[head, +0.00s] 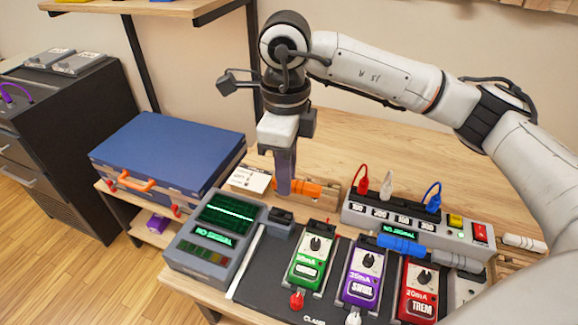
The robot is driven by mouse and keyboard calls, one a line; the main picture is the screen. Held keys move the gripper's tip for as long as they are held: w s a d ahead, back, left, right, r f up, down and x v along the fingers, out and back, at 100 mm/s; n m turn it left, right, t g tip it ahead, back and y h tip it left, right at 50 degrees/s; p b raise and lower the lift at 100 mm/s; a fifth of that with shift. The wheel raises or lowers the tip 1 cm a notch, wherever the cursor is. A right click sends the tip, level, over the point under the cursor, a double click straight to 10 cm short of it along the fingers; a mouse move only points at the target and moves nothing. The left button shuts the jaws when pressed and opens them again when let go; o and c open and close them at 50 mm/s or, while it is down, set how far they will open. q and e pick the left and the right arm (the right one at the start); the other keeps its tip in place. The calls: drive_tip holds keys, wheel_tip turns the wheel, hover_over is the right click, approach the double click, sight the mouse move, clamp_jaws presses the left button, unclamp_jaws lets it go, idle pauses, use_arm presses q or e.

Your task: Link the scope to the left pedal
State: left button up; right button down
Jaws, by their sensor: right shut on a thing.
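The scope (191,251) is a grey box with green screens reading NO SIGNAL, at the left of the bench. The left pedal (302,265) is green, with a black knob and a red plug at its front edge. My right gripper (285,186) reaches down behind the pedals and is shut on an orange-bodied patch lead (308,188) at its left end. I cannot tell whether the lead is lifted off the bench. My left gripper is not in view.
A purple pedal (362,272) and a red pedal (418,290) stand right of the green one on a dark board. A blue lead (402,245) lies above them. A power supply (352,216) with upright coloured plugs stands behind. A blue case (170,150) sits left.

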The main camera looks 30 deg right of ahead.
drive_tip(key=shift+w+d+r+m, duration=0.1)
drive_tip(key=shift+d+m, duration=0.25)
drive_tip(key=shift+m, duration=0.25)
drive_tip(key=shift+f+b, duration=1.6)
drive_tip(key=shift+f, duration=1)
drive_tip(key=shift+f+b, duration=0.75)
drive_tip(key=shift+f, duration=0.15)
drive_tip(key=shift+a+b, duration=0.1)
drive_tip(key=shift+b, duration=0.25)
drive_tip(key=shift+f+b, duration=1)
drive_tip(key=shift+b, duration=0.1)
